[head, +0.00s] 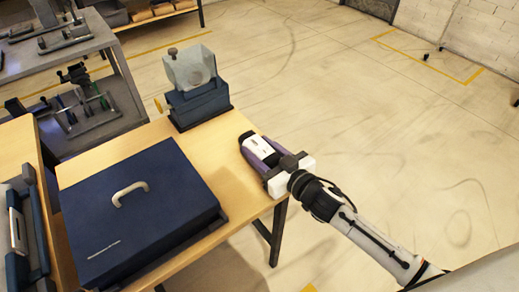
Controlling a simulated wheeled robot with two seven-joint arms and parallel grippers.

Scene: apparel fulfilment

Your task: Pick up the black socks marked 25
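My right arm comes in from the lower right, and its gripper (261,153) is low over the right end of the wooden table (236,165). A dark purple and white shape shows at the gripper's front end. I cannot tell where the fingers end and whether an object lies between them. No socks and no number 25 can be made out in this view. My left gripper is not in view.
A large dark blue case (120,235) with a pale handle stands on the table, left of the gripper. A dark blue device (198,103) with a clear top stands at the table's back. Grey shelving (75,50) is at the upper left. The floor right of the table is mostly open.

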